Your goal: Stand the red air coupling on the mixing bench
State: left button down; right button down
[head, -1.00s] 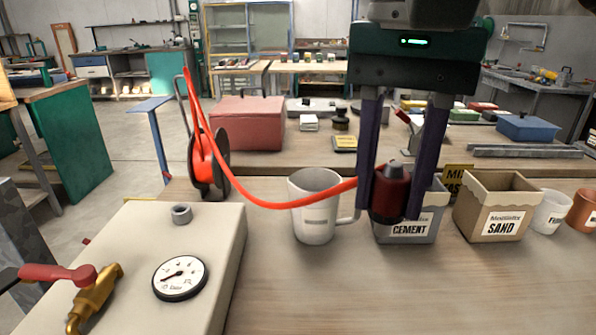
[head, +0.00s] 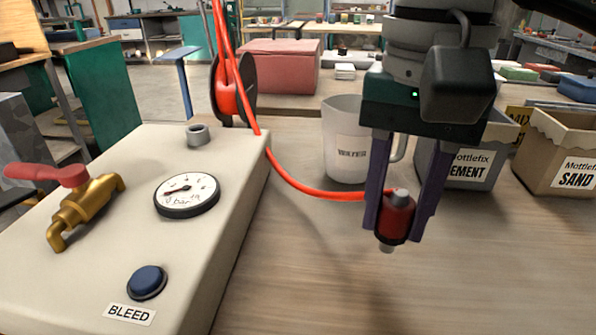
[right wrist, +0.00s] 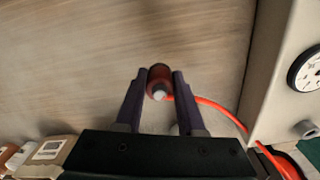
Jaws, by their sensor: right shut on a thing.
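My right gripper (head: 398,215) is shut on the red air coupling (head: 398,218), a dark red cylinder with grey metal ends. It holds the coupling roughly upright above the mixing bench (head: 320,285), in front of the white mug. An orange-red hose (head: 318,191) runs from the coupling to the left and up. In the right wrist view the coupling (right wrist: 159,80) sits between the two purple fingers, with the bare bench top behind it. The gap between coupling and bench is hard to judge. My left gripper is not in view.
A cream box with a gauge (head: 187,195), a brass red-handled valve (head: 85,205) and a blue BLEED button (head: 147,281) stands at left. The white mug (head: 345,140), cement box (head: 478,160) and sand box (head: 560,150) stand behind the gripper. The front of the bench is clear.

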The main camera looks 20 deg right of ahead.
aim_at(388, 242)
notch_tip(388, 242, down, 4)
jog(key=b, duration=0.2)
jog(key=shift+b, duration=0.3)
jog(key=shift+f, duration=0.2)
jog(key=shift+r, duration=0.15)
jog(key=shift+f, duration=0.2)
jog(key=c, duration=0.5)
grip_release()
jog(key=shift+r, duration=0.1)
